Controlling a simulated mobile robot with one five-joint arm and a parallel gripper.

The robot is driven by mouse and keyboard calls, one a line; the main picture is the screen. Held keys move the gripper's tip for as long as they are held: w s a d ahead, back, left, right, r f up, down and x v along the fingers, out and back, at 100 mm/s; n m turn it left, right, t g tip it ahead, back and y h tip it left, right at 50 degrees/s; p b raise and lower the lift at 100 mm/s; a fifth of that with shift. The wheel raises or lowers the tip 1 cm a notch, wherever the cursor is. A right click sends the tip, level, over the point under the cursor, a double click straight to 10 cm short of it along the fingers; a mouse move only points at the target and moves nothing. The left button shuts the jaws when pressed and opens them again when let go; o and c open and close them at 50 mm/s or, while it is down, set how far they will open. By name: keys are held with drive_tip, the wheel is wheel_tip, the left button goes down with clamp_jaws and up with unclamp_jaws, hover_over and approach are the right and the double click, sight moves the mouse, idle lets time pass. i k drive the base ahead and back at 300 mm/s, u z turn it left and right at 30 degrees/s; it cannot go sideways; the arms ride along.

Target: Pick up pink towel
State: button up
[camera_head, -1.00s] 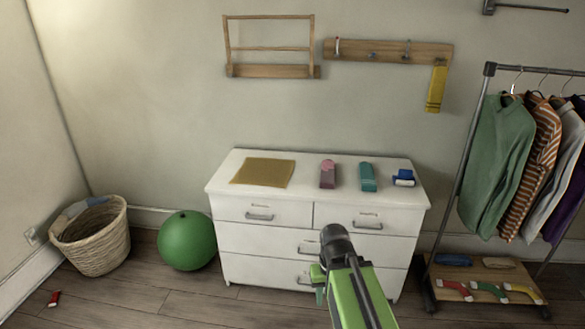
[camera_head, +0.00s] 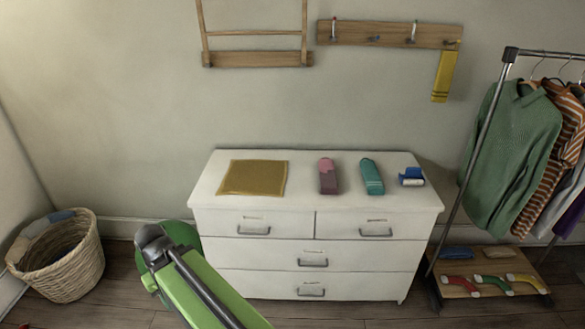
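The pink towel (camera_head: 327,177) lies folded on top of the white dresser (camera_head: 310,220), a little right of the middle. Its far end is lighter pink and the rest is mauve. A teal folded towel (camera_head: 372,177) lies to its right, with a small gap. The end of my green arm, with my gripper (camera_head: 151,281), is at the lower left, in front of and left of the dresser, well apart from the pink towel. The fingers are mostly hidden by the arm, so I cannot see whether they are open or what is between them.
A mustard cloth (camera_head: 253,177) and a blue item (camera_head: 411,177) also lie on the dresser. A wicker basket (camera_head: 75,275) stands left. A clothes rack (camera_head: 480,145) stands right. A yellow towel (camera_head: 443,76) hangs above.

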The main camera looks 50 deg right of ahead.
sight(328, 185)
drive_tip(key=z, duration=0.1)
drive_tip(key=i, duration=1.35)
drive_tip(key=z, duration=0.8)
drive_tip(key=i, duration=0.75)
drive_tip(key=z, duration=0.5)
